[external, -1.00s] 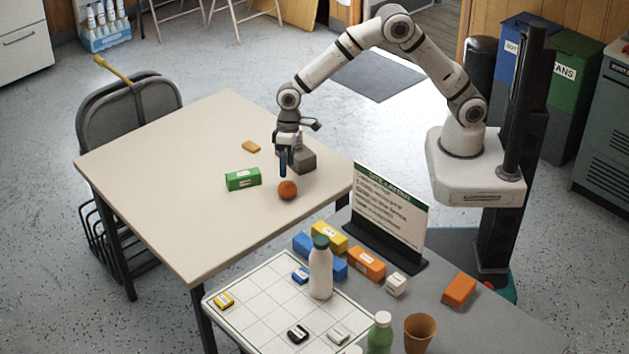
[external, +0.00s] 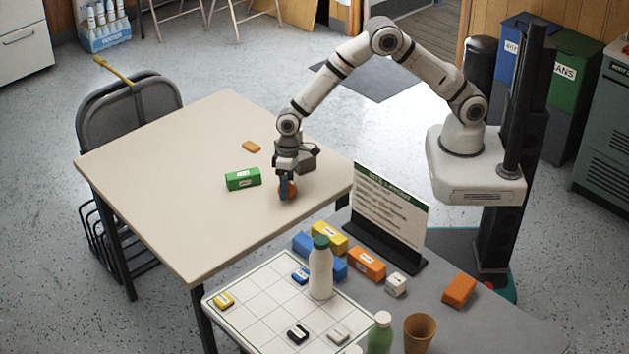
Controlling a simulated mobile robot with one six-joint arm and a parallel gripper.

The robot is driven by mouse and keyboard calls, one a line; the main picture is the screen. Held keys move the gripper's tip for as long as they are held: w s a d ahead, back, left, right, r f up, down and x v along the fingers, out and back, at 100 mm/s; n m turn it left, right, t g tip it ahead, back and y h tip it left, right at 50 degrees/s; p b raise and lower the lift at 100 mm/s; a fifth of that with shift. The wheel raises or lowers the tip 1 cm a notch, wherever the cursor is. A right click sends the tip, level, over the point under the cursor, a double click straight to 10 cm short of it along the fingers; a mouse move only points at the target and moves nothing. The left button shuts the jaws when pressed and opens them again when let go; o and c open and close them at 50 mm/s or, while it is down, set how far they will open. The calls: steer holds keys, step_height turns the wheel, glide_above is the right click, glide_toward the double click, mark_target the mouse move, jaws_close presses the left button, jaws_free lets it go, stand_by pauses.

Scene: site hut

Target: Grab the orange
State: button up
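The orange (external: 293,189) is a small round fruit on the beige table, near its right-hand corner. My gripper (external: 286,192) points straight down at it from above. A blue-grey finger stands in front of the orange and hides its left part; the right part shows beside the finger. The other finger is hidden, so I cannot tell whether the fingers are closed on the fruit. The orange appears to rest on the tabletop.
A green box (external: 242,179) lies left of my gripper, and a small orange block (external: 251,147) farther back. A grey block (external: 309,160) stands just behind my gripper. The nearer grey table holds a sign (external: 390,208), a white bottle (external: 320,270) and coloured boxes. The beige table's left half is clear.

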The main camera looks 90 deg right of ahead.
steer(key=c, duration=0.9)
steer(key=shift+r, duration=0.15)
